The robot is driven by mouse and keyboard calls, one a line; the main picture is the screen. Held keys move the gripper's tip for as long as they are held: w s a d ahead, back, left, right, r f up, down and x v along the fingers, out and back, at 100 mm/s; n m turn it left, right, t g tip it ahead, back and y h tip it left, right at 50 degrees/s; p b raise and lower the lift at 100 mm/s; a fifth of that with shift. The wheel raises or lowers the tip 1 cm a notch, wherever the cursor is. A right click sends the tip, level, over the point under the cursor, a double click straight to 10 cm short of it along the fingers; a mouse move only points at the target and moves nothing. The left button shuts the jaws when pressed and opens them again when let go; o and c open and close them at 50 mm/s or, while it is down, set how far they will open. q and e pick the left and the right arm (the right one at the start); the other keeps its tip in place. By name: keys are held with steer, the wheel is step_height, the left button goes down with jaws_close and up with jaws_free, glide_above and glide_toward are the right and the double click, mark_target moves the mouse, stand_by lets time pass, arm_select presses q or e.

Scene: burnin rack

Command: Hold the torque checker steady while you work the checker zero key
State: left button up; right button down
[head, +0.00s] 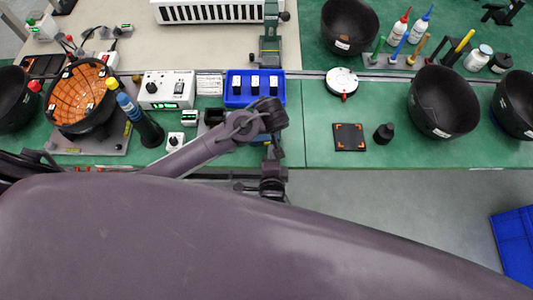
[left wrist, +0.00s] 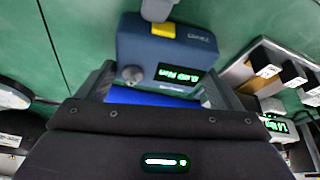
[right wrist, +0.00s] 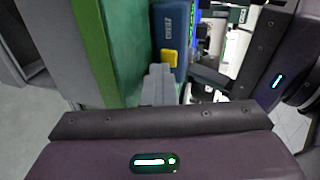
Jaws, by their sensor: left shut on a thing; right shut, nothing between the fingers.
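The torque checker (left wrist: 165,60) is a dark blue-grey box with a lit green display, a round knob and a yellow zero key (left wrist: 162,30). My left gripper (left wrist: 158,88) is shut on it, one finger along each side. In the right wrist view the checker (right wrist: 170,30) shows its yellow key (right wrist: 169,58) just ahead of my right gripper (right wrist: 160,80), which is shut and empty. The right fingertips also show at the top of the left wrist view, very close to the key; I cannot tell whether they touch. In the head view my arms mostly hide the checker.
A blue tray with dark modules (head: 233,98) stands behind my left wrist. A white control box (head: 167,90) and an orange-lined bowl (head: 84,100) are to the left.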

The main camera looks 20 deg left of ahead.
arm_select(q)
steer(key=shift+w+d+f, duration=0.1)
steer(key=shift+w+f, duration=0.1)
arm_select(e)
steer(key=v, duration=0.8)
steer(key=shift+s+a+y, duration=0.3)
steer(key=shift+a, duration=0.05)
arm_select(q)
steer(key=shift+c, duration=0.2)
arm_select(e)
steer(key=shift+f, duration=0.1)
arm_select(q)
steer(key=o, duration=1)
steer(key=shift+c, duration=0.2)
steer(key=shift+o, duration=0.2)
